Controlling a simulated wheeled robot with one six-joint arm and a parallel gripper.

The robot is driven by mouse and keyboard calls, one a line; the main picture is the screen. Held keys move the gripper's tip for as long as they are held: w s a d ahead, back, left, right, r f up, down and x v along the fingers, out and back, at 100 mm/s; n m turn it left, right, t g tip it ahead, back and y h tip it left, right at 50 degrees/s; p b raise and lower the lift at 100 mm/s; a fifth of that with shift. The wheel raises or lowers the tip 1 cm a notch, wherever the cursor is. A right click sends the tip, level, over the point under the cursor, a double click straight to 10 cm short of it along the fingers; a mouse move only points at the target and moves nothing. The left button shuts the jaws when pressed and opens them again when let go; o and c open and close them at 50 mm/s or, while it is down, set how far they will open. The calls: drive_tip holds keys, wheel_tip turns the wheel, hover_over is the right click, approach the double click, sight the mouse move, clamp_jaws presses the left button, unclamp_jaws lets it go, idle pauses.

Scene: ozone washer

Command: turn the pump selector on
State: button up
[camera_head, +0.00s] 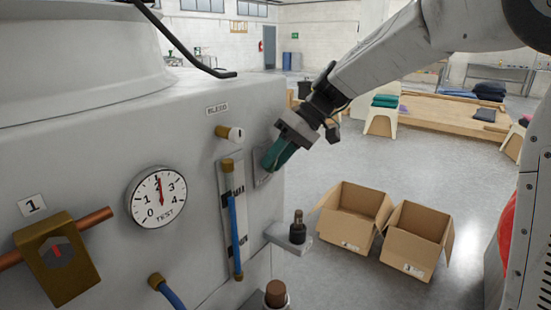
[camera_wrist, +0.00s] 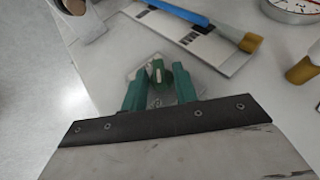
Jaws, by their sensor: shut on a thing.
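In the head view the fingers hide the knob. The pale mark runs roughly up and down in the wrist view; I cannot tell which setting it points to.
Left of the plate are a blue sight tube (camera_head: 235,235), the BLEED fitting (camera_head: 230,132) and a TEST gauge (camera_head: 157,197) with its needle near 2. A bracket with a dark post (camera_head: 297,228) juts out below. Open cardboard boxes (camera_head: 417,238) stand on the floor to the right.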

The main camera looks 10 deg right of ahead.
drive_tip(key=g+y, duration=0.1)
drive_tip(key=m+g+y, duration=0.1)
drive_tip(key=g+y, duration=0.1)
drive_tip(key=y, duration=0.1)
drive_tip(key=shift+w+d+f, duration=0.25)
drive_tip(key=shift+d+f, duration=0.05)
drive_tip(key=shift+f, duration=0.1)
drive_tip(key=m+g+y, duration=0.1)
drive_tip(key=y, duration=0.1)
drive_tip(key=m+g+y, duration=0.1)
drive_tip(key=y, duration=0.1)
drive_tip(key=shift+f+g, duration=0.35)
drive_tip(key=shift+g, duration=0.05)
drive_tip(key=shift+y, duration=0.4)
drive_tip(key=o, duration=0.6)
drive_tip(key=shift+w+d, duration=0.1)
drive_tip(key=shift+d, duration=0.05)
drive_tip(key=v, duration=0.7)
drive_tip(key=shift+w+d, duration=0.1)
drive_tip(key=shift+d, duration=0.2)
